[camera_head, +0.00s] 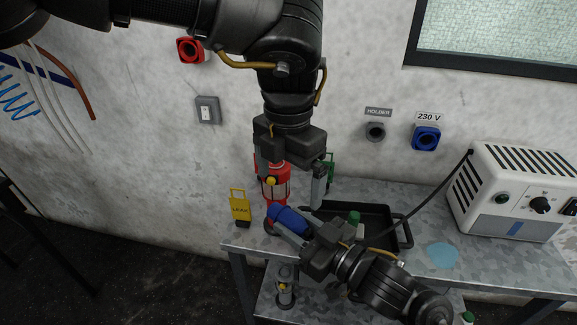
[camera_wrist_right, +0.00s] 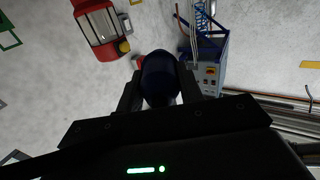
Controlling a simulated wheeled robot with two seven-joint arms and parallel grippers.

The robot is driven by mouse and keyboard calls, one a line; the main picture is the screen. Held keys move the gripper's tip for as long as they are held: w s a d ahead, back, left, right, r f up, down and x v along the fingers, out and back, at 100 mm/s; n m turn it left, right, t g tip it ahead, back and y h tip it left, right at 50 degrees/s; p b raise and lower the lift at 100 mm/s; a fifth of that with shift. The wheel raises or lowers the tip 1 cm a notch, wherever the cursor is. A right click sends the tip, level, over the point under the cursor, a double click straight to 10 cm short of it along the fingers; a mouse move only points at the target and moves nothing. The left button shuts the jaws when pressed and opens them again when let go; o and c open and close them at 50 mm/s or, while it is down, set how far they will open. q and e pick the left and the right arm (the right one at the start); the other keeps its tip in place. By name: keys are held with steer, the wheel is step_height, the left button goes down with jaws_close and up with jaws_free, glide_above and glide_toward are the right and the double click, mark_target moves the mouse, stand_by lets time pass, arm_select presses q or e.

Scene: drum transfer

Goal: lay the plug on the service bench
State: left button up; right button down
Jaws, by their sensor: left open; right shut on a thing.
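The blue plug (camera_head: 290,219) is in my right gripper (camera_head: 296,230), above the left end of the grey metal service bench (camera_head: 490,257). The plug also shows in the right wrist view (camera_wrist_right: 160,78), between the two dark fingers. The fingers partly hide it, and I cannot tell whether it touches the bench. My left gripper (camera_head: 292,178) is open and points down, above the bench's back left part. A red lantern (camera_head: 273,187) shows behind and between its fingers.
A black tray (camera_head: 404,236) and a green-capped bottle (camera_head: 354,218) are beside my right gripper. A white power unit (camera_head: 520,190) stands at right, with a black cable running toward the tray. A blue puddle (camera_head: 442,255) lies on the bench.

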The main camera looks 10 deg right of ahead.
mark_target(288, 213)
arm_select(q)
step_height(288, 213, down, 10)
steer(key=shift+r, duration=0.15)
stand_by(0.3)
steer(key=c, duration=0.8)
steer(key=shift+c, duration=1.2)
arm_select(e)
steer(key=c, duration=0.8)
jaws_free()
steer(key=shift+c, duration=0.2)
